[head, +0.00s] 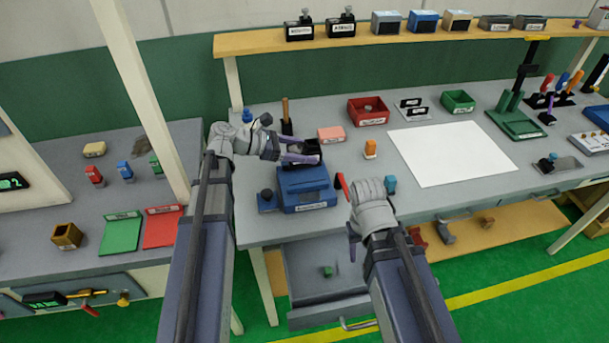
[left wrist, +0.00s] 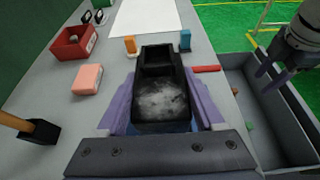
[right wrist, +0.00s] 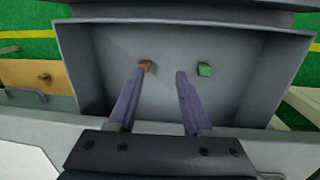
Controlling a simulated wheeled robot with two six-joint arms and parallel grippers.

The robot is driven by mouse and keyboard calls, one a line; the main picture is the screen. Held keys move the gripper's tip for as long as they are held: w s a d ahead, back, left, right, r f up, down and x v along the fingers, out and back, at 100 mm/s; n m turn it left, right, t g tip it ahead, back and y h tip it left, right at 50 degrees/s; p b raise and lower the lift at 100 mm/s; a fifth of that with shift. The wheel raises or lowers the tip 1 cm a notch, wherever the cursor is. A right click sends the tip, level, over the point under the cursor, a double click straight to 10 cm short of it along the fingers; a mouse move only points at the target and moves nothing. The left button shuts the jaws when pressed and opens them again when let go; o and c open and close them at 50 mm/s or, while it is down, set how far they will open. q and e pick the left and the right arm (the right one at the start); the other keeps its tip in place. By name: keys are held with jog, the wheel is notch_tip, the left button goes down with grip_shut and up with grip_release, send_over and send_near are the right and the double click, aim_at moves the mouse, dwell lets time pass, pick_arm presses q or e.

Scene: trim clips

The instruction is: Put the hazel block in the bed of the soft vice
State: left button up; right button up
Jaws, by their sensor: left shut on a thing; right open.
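A small brown block (right wrist: 145,66), which fits the hazel block, lies on the floor of the open grey drawer (right wrist: 240,70). My right gripper (right wrist: 160,72) is open and empty above the drawer, its left fingertip beside that block in the picture. My left gripper (head: 304,148) is shut on a black box-shaped thing (left wrist: 158,65) with a grey mottled near face. It is at the top of a blue bench device (head: 305,185) with an unreadable label, perhaps the soft vice. I cannot tell whether the black thing touches the blue device.
A green block (right wrist: 204,69) also lies in the drawer; it shows in the head view (head: 327,271). On the bench are a pink block (head: 331,134), an orange piece (head: 370,148), a red bin (head: 367,110) and a white sheet (head: 450,153). A red handle (head: 342,186) is near the blue device.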

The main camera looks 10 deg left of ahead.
aim_at(305, 177)
pick_arm(q)
jog(key=shift+f+b, duration=2.6)
jog(key=shift+f, duration=0.65)
pick_arm(e)
jog(key=shift+f, duration=3.25)
pick_arm(q)
jog(key=shift+r, duration=0.15)
pick_arm(e)
jog(key=shift+r, duration=0.15)
